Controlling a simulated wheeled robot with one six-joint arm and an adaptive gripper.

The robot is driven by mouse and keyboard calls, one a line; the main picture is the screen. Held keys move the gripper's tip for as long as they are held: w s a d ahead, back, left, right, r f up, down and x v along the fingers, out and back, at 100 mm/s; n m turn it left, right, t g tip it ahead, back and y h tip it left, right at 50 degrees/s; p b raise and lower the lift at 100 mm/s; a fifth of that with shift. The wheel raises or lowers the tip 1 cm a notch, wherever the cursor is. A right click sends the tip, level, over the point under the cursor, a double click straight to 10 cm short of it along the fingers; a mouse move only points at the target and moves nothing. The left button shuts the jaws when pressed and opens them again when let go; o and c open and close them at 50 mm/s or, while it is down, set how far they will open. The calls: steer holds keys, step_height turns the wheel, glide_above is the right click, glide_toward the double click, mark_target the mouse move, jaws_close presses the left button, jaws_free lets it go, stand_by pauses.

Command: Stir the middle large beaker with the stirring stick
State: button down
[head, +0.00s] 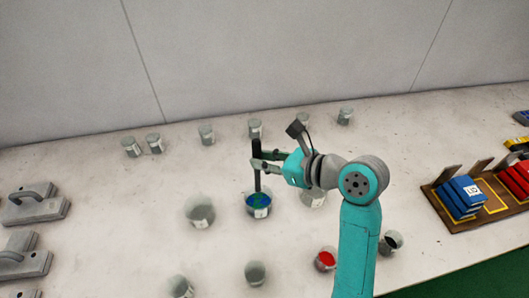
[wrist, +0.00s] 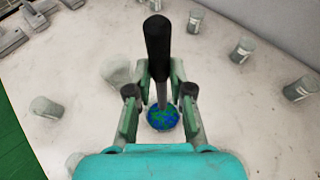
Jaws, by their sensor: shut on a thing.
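The stirring stick (head: 257,165) is upright, with a thick black handle at its top. My gripper (head: 266,163) is shut on it; in the wrist view my gripper (wrist: 160,92) has a finger on each side of the stick (wrist: 157,45). The stick's lower end reaches into the middle large beaker (head: 259,211). That beaker holds blue liquid with green patches, which also shows in the wrist view as a round blue-green surface (wrist: 163,117). The stick's tip is hidden in the liquid.
Large beakers stand left (head: 199,212) and right (head: 313,199) of the middle one, the right one partly behind my arm. Small beakers line the back. In front are a beaker with red contents (head: 326,259) and one with dark contents (head: 391,242).

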mark_target(259, 179)
step_height(259, 179, down, 8)
stand_by(1.0)
steer(key=shift+a, duration=0.15)
stand_by(0.3)
